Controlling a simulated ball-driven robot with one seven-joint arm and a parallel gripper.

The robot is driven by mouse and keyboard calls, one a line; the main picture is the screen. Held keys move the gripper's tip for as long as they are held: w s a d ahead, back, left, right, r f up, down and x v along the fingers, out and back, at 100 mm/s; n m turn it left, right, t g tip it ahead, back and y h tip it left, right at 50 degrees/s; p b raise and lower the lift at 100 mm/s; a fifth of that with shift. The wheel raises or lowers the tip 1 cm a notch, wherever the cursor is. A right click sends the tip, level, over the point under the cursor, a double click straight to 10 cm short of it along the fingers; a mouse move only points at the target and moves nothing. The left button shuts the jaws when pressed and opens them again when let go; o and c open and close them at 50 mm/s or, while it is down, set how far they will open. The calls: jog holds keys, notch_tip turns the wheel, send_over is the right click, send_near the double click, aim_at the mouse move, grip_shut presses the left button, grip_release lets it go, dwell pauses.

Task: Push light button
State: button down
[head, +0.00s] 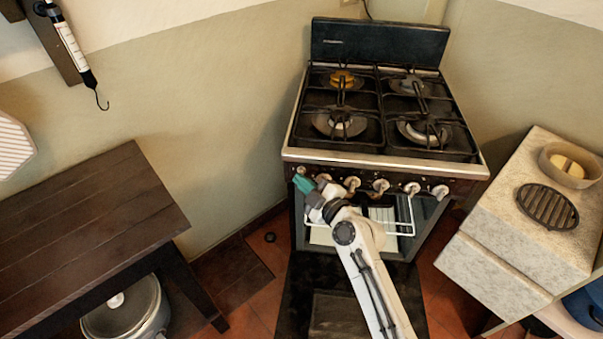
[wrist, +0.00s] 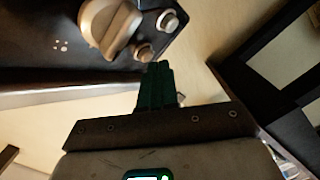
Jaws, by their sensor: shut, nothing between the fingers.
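The stove's front panel (head: 450,186) has a row of knobs. In the wrist view, two small round metal buttons, an outer one (wrist: 168,20) and a lower one (wrist: 144,52), sit beside a large knob (wrist: 108,25). A small pale button (head: 301,170) shows at the panel's left end in the head view. I cannot tell which button is for the light. My gripper (head: 302,183) is shut and empty at the panel's left end. Its green fingertips (wrist: 158,66) are just beside the lower button; contact cannot be told.
The oven door (head: 345,312) is open, hanging down under my arm, with a white rack (head: 398,230) inside. A dark wooden table (head: 90,225) stands left, with a pot (head: 125,312) beneath it. A stone-topped counter (head: 505,225) stands right. Bare wall lies left of the stove.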

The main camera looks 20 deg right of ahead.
jog(key=s+a, duration=0.1)
jog(key=s+a+p, duration=0.1)
jog(key=s, duration=0.1)
jog(key=s+a, duration=0.1)
jog(key=s, duration=0.1)
dwell(0.3)
dwell(0.4)
jog(key=s+f+m+g, duration=0.3)
jog(key=s+f+g, duration=0.4)
jog(key=s, duration=0.7)
jog(key=s+d+m+g+h, duration=0.2)
jog(key=s+d+m+g, duration=0.2)
jog(key=s, duration=0.6)
jog(key=s+d+f+m+g+h, duration=0.1)
jog(key=s+d+m+g, duration=0.3)
jog(key=s, duration=0.6)
jog(key=shift+m+h, duration=0.6)
jog(key=shift+f, duration=0.1)
